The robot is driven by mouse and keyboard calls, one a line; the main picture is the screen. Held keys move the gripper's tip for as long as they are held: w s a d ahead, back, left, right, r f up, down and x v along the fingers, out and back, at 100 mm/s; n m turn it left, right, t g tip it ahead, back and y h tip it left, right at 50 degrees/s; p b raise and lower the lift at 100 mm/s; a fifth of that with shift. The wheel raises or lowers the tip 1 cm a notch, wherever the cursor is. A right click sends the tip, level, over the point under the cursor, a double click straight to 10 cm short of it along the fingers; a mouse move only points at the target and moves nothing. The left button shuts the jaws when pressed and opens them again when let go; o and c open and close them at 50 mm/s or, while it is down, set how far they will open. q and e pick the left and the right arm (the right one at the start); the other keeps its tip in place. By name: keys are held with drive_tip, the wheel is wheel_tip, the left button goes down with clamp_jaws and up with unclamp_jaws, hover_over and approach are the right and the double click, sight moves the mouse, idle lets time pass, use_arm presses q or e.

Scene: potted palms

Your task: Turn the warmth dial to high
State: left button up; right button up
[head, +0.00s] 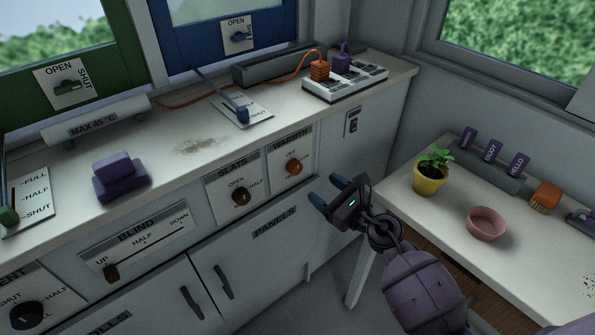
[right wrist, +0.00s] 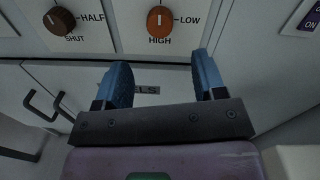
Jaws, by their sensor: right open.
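The warmth dial (head: 293,167) is an orange-brown round knob on a white panel marked WARMTH, on the cabinet front. OFF is printed above it. In the right wrist view the dial (right wrist: 160,20) shows LOW at its right and HIGH below. Its white mark stands upright; I cannot tell for certain which end is the pointer. My right gripper (head: 328,191) is open and empty, its blue fingers pointing at the cabinet. It is apart from the dial, to its lower right in the head view. My left gripper is not in view.
The dark slats dial (head: 241,196) sits just left of the warmth dial. A wall switch (head: 352,122) is to the right. A side table (head: 405,189) with a potted plant (head: 431,173) and a pink bowl (head: 486,223) stands right of my right arm.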

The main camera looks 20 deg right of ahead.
sight(298, 169)
drive_tip(key=x, duration=0.9)
drive_tip(key=shift+b, duration=0.3)
drive_tip(key=c, duration=0.9)
